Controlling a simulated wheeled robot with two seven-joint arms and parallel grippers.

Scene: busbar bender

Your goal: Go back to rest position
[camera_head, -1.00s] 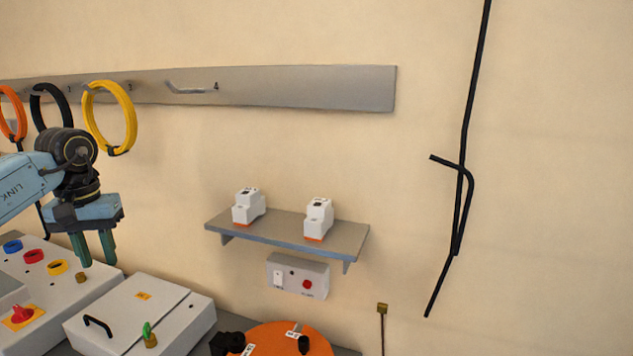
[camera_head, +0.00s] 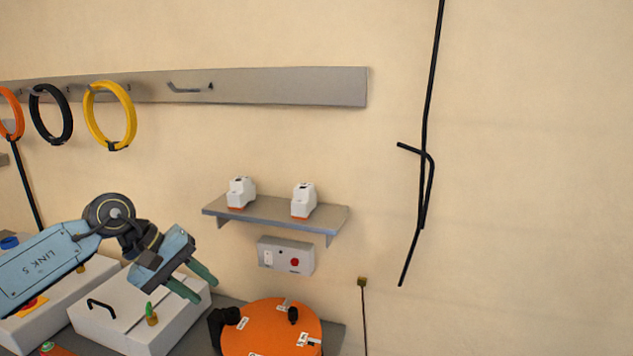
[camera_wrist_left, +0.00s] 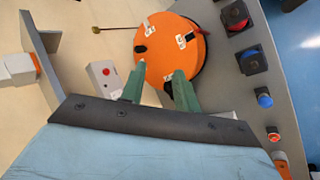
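My left gripper (camera_head: 198,287) is in the lower left of the head view, in front of the grey box with a black handle. Its two green fingers are apart with nothing between them. In the left wrist view the fingers (camera_wrist_left: 157,84) point towards the orange round disc (camera_wrist_left: 172,48), with a gap between them. The orange disc (camera_head: 262,335) also shows at the bottom of the head view, right of the gripper and apart from it. My right gripper is in neither view.
A shelf (camera_head: 270,217) with two white breakers stands out from the wall above a switch box (camera_head: 285,256). Orange, black and yellow (camera_head: 109,114) cable coils hang on a grey rail (camera_head: 290,86). A bent black cable (camera_head: 425,150) runs down the wall at right.

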